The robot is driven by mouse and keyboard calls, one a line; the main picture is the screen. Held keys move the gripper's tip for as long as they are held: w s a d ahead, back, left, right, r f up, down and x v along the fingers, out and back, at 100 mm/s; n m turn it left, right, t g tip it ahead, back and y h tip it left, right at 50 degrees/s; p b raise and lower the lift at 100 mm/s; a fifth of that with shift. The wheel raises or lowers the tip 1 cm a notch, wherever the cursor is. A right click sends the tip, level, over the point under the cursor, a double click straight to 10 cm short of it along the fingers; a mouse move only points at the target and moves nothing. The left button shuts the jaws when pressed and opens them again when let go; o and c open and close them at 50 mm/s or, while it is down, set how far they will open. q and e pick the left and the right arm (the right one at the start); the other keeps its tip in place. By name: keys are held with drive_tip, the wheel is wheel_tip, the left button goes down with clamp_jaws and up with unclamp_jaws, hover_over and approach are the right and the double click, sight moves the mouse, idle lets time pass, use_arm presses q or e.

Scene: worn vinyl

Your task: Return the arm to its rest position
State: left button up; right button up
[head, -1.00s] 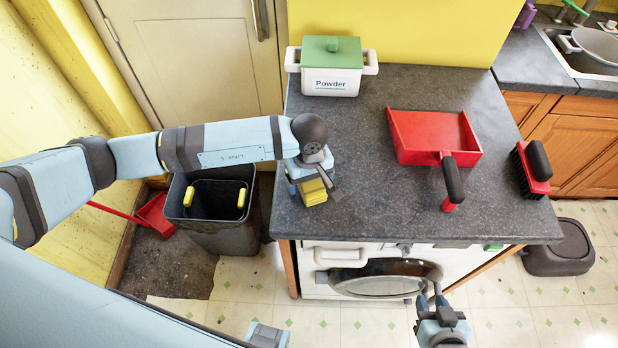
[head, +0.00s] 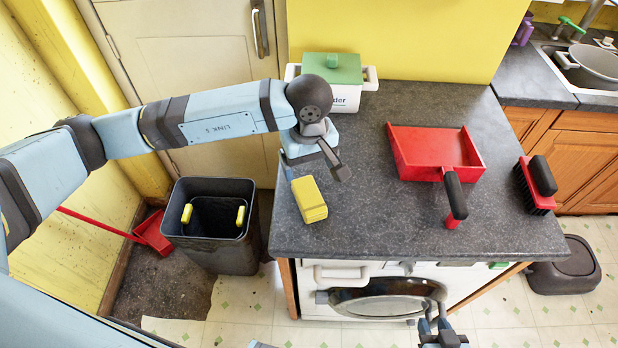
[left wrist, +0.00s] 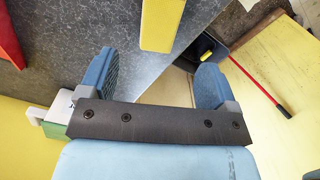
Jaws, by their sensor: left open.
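My left gripper (head: 314,166) is open and empty above the left part of the grey countertop (head: 385,230). A yellow block (head: 309,199) lies on the counter just in front of it, apart from the fingers. In the left wrist view both blue fingers are spread (left wrist: 152,82), with the yellow block (left wrist: 162,22) beyond them. My left arm reaches in from the left over the dark bin. My right gripper (head: 435,312) is at the bottom, in front of the washing machine, its two fingers apart with nothing between them.
A white powder box with a green lid (head: 332,68) stands behind my left gripper, partly hidden by it. A red dustpan (head: 425,145) and a red brush (head: 535,185) lie to the right. A dark bin (head: 225,255) stands left of the counter. The counter's front middle is clear.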

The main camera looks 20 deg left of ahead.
use_arm(q)
drive_tip(key=shift+r, duration=0.4)
